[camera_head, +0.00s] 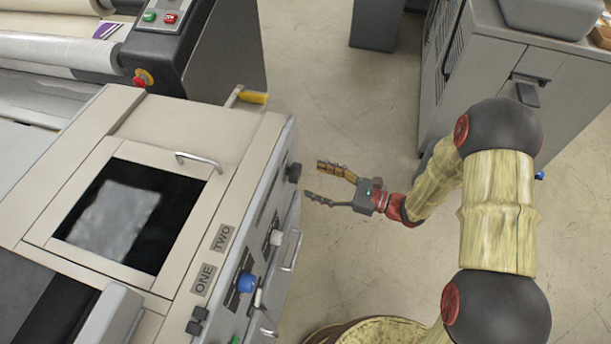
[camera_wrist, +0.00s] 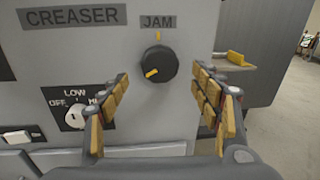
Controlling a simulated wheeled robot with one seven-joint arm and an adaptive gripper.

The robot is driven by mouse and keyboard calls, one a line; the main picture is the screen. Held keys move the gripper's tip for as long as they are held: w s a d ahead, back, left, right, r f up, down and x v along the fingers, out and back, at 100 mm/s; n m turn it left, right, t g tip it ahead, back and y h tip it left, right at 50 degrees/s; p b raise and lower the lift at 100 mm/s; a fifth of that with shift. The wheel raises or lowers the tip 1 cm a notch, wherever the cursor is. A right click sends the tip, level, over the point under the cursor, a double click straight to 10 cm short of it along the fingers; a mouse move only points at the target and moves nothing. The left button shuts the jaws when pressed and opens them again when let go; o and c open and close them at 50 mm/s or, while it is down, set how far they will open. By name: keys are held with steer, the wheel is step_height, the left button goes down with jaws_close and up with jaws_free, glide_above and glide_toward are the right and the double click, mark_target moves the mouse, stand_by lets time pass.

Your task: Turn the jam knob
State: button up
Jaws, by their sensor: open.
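The jam knob (camera_wrist: 158,63) is a round black dial under the label JAM (camera_wrist: 158,22) on a grey panel. A yellow mark on the knob points to its lower left, and a yellow tick sits on the panel just above it. In the head view the knob (camera_head: 294,172) sticks out from the machine's right side. My gripper (camera_head: 312,180) is open and empty, to the right of the knob and apart from it. In the wrist view my gripper (camera_wrist: 165,105) has one finger on each side below the knob, facing the panel.
A white LOW/OFF selector (camera_wrist: 75,117) and a white switch (camera_wrist: 18,137) sit left of the knob. A yellow-ended lever (camera_head: 252,97) juts from the machine's far corner. A blue knob (camera_head: 247,283) is nearer. Open floor (camera_head: 340,260) lies between the machines.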

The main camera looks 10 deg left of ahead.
steer(key=s+d, duration=0.1)
steer(key=d, duration=0.5)
steer(key=shift+s+d, duration=0.15)
steer(key=shift+d, duration=0.1)
steer(key=s+f+n+g+h, duration=0.2)
steer(key=s+f+n+g, duration=0.15)
steer(key=s, duration=0.45)
steer(key=s+d+r+n+g+h, duration=0.1)
steer(key=s+d+n+g+h, duration=0.45)
steer(key=s+n, duration=0.2)
steer(key=s+d+r+n+t+h+b, duration=0.25)
steer(key=d+r+n+t+h, duration=0.3)
steer(key=d+r+h, duration=0.5)
step_height(320, 180, up, 10)
steer(key=d+n+t+b, duration=0.2)
steer(key=n+t+b, duration=0.1)
steer(key=t, duration=0.2)
steer(key=shift+s+d+f+t, duration=0.2)
steer(key=shift+s+d+t, duration=0.15)
steer(key=shift+d, duration=0.05)
